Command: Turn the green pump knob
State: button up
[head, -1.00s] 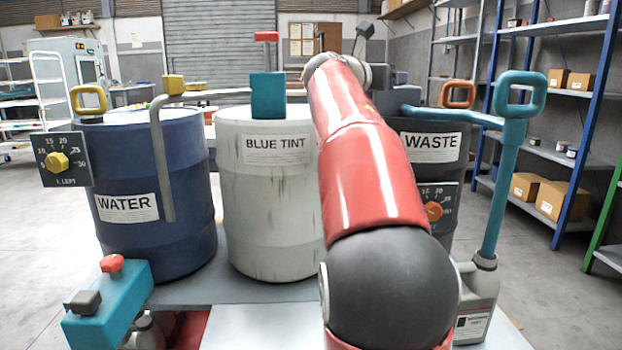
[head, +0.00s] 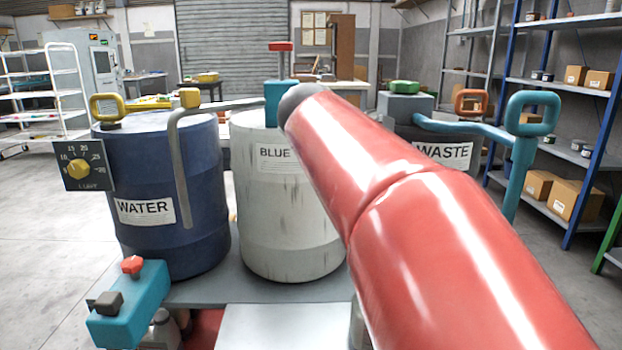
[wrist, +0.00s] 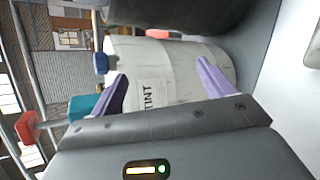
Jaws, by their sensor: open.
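The green knob (head: 404,87) sits on top of a grey pump box (head: 405,106) above the dark drum labelled WASTE (head: 445,155) in the head view. My red arm crosses in front of the lower part of that drum. My gripper is hidden behind the arm in the head view. In the wrist view my gripper (wrist: 162,68) has its two purple fingers spread apart with nothing between them. Beyond them is the pale BLUE TINT drum (wrist: 175,75). I cannot make out the green knob in the wrist view.
The blue WATER drum (head: 160,205) and the pale drum (head: 285,215) stand left of the arm. A teal pump with a red knob (head: 281,46) tops the pale drum. A teal pipe and handle (head: 532,112) stand at right. A teal box (head: 130,305) is at front left.

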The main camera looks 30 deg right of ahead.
jog(key=s+a+f+m+y+p, duration=0.1)
jog(key=s+a+f+m+y, duration=0.1)
jog(key=a, duration=0.4)
notch_tip(320, 180, down, 2)
jog(key=shift+s+f+m+y+p, duration=0.25)
jog(key=shift+s+m+y+p, duration=0.05)
jog(key=shift+s+m, duration=0.45)
